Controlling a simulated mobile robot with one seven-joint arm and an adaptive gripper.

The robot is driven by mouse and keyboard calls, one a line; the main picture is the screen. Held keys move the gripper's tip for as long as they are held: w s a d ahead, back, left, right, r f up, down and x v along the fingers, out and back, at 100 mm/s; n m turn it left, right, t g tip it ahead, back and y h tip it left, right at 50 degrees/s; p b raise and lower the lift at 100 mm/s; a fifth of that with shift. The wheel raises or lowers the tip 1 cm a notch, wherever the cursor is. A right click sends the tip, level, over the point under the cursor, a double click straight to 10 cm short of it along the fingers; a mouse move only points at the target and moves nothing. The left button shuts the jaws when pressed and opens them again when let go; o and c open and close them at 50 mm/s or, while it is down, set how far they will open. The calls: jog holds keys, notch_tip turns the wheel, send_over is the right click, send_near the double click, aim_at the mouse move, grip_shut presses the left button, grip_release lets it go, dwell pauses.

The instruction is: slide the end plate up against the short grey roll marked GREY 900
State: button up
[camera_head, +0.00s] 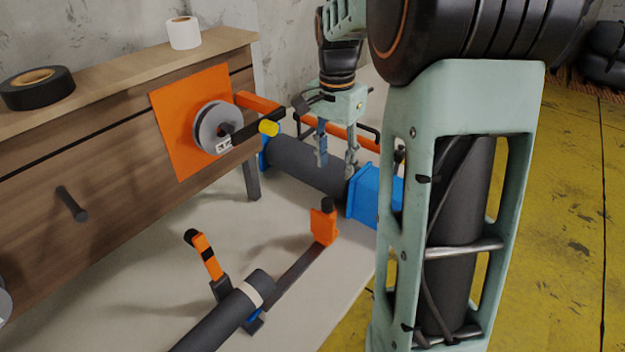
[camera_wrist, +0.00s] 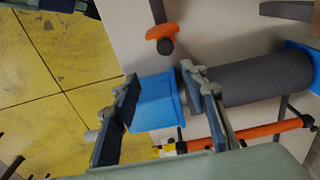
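A dark grey roll (camera_head: 305,168) lies low between two blue end pieces; no GREY 900 marking is readable on it. The nearer blue block (camera_head: 370,194), which looks like the end plate, stands at the roll's right end. The far blue piece (camera_head: 264,150) is at its left end. My gripper (camera_head: 336,165) points down with its fingers apart. In the wrist view the gripper (camera_wrist: 158,76) has one finger on each side of the blue block (camera_wrist: 155,102), the roll (camera_wrist: 265,80) lying beyond the right finger. I cannot tell whether a finger touches the block.
An orange rail (camera_head: 350,138) runs behind the roll. An orange panel with a grey spool (camera_head: 213,127) stands against the wooden cabinet (camera_head: 110,150). In front are a dark bar with an orange stop (camera_head: 324,226) and another dark roll (camera_head: 225,320). Yellow floor (camera_head: 560,220) lies right.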

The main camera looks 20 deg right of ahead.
aim_at(328, 200)
jog(key=f, duration=0.7)
jog(key=a+f, duration=0.1)
jog(key=f, duration=0.3)
jog(key=shift+w+a+f, duration=0.1)
jog(key=shift+w+f, duration=0.15)
grip_shut()
